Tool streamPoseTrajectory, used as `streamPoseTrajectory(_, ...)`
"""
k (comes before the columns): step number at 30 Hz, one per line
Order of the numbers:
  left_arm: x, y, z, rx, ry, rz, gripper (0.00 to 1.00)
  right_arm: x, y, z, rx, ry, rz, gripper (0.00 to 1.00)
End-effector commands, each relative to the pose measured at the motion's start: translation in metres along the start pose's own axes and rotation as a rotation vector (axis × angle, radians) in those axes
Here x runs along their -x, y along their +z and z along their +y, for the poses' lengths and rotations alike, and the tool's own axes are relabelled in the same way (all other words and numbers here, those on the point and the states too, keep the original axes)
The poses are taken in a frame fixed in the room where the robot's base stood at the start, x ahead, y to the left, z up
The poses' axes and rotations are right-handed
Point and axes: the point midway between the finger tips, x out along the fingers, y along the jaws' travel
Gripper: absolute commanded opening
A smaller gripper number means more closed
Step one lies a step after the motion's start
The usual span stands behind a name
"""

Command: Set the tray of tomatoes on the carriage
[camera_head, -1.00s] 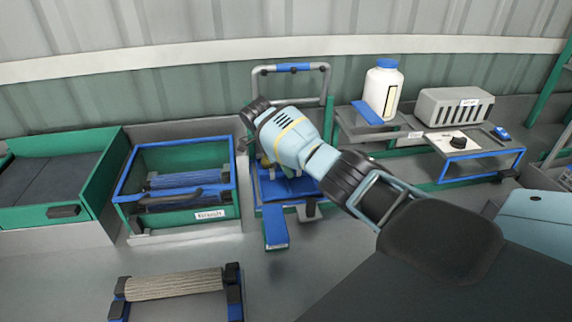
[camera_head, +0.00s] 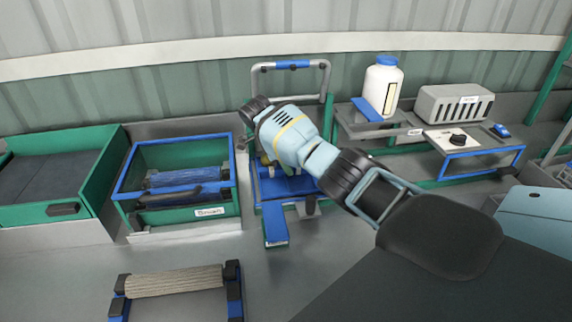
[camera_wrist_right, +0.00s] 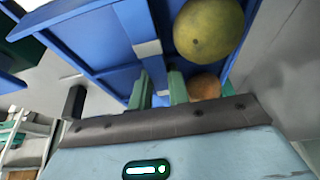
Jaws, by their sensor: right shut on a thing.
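My right gripper (camera_wrist_right: 160,84) is shut on a blue wall of the tray (camera_wrist_right: 100,45) in the wrist view, one green finger on each side. A yellow-green tomato (camera_wrist_right: 208,28) and an orange one (camera_wrist_right: 205,87) lie in the tray beside the fingers. In the head view the blue tray (camera_head: 288,186) shows partly below my right wrist, which hides the fingertips and much of the tray. A wheeled-looking frame with a grey handle (camera_head: 325,78), likely the carriage, stands around and behind it. Whether the tray touches the carriage is hidden. My left gripper is not in view.
A green bin with a blue rim (camera_head: 175,139) and blue rollers stands to the left. A bench with a white jar (camera_head: 384,85) and a grey vented box (camera_head: 455,105) is at right. A roller stand (camera_head: 175,281) is in front; the floor between is clear.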

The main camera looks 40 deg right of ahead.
Motion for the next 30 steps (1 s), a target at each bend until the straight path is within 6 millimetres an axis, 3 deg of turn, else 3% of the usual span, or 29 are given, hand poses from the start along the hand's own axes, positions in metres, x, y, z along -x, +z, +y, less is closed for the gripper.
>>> streamPoseTrajectory(17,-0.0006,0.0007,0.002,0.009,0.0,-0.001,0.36,-0.0064,0.0028,-0.0002,0.0,-0.001,0.0,0.0)
streamPoseTrajectory(18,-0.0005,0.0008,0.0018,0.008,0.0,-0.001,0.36,-0.0064,0.0027,-0.0002,0.0,-0.001,0.0,0.2)
streamPoseTrajectory(23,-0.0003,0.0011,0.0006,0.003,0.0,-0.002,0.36,-0.0064,0.0027,-0.0002,0.0,-0.001,0.0,0.41)
streamPoseTrajectory(29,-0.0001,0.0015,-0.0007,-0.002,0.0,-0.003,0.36,-0.0067,0.0028,0.0,0.0,0.0,0.0,0.43)
streamPoseTrajectory(30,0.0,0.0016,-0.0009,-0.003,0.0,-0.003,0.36,-0.0073,0.003,0.0003,0.0,0.001,0.0,0.39)
